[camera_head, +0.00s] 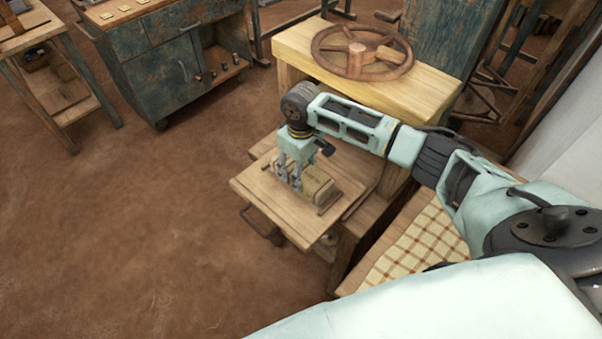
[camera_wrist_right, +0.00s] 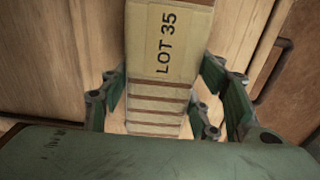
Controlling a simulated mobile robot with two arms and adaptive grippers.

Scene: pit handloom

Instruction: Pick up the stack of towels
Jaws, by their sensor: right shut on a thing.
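The stack of towels (camera_head: 318,187) is a pale tan bundle on the small wooden table (camera_head: 262,205) in the head view. In the right wrist view, the stack (camera_wrist_right: 165,50) has a tan band marked "LOT 35" and brown layered edges. My right gripper (camera_head: 290,186) reaches down over its left end. In the wrist view, its green-padded fingers stand on both sides of the stack, shut on it. The stack appears still at table level; I cannot tell whether it is clear of the surface. My left gripper is not in view.
A thick wooden bench (camera_head: 430,84) with a rusty handwheel (camera_head: 362,50) stands behind the table. A checkered cloth (camera_head: 418,248) lies at front right. A worn blue-grey cabinet (camera_head: 160,75) and wooden shelf table (camera_head: 62,85) stand at upper left. The brown floor at left is clear.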

